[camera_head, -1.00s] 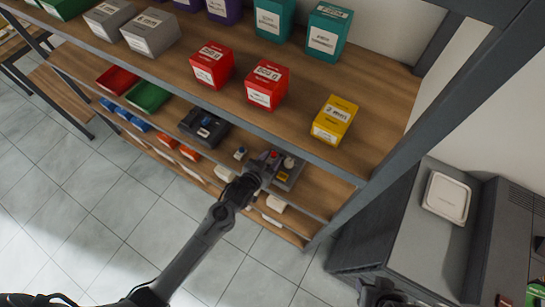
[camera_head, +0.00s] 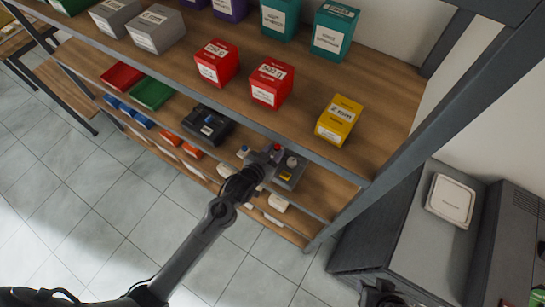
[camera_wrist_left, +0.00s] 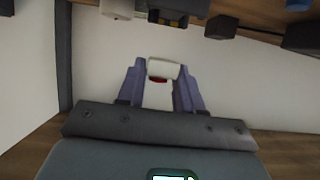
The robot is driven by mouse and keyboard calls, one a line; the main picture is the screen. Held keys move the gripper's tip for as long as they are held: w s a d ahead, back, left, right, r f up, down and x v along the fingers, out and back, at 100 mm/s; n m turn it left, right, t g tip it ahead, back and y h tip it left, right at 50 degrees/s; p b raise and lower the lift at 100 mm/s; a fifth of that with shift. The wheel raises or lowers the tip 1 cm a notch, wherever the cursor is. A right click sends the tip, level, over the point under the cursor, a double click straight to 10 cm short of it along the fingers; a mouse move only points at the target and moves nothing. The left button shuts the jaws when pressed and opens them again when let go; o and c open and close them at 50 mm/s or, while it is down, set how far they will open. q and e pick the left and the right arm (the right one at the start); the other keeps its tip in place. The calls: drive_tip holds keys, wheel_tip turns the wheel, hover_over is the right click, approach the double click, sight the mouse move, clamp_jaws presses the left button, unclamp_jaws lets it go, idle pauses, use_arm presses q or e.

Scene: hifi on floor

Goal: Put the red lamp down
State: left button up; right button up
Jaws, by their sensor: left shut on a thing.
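My left gripper (camera_head: 272,154) is at the front edge of the middle shelf (camera_head: 325,190), in the right part of the rack. In the left wrist view the lamp shows as a white part (camera_wrist_left: 163,68) with a red band, between the two fingers (camera_wrist_left: 160,88). Whether the lamp touches the shelf is not clear. A dark piece at the lower edge of the head view appears to be my right gripper (camera_head: 380,292); its jaws are not readable.
A grey control box (camera_head: 289,172) with a yellow label is right beside the left gripper. The upper shelf (camera_head: 290,122), carrying red boxes (camera_head: 270,84) and a yellow box (camera_head: 340,120), overhangs.

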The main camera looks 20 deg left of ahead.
use_arm(q)
drive_tip(key=s+d+r, duration=0.1)
drive_tip(key=d+r, duration=0.4)
drive_tip(key=d, duration=0.5)
drive_tip(key=s+a+r+n+y+p, duration=0.1)
drive_tip(key=s+a+r+p, duration=0.3)
drive_tip(key=a+r+p, duration=0.2)
drive_tip(key=s+a+r+n+y+p, duration=0.1)
drive_tip(key=s+a+r+p, duration=0.3)
drive_tip(key=a+r+p, duration=0.2)
drive_tip(key=shift+s+a+r, duration=0.25)
drive_tip(key=shift+a, duration=0.95)
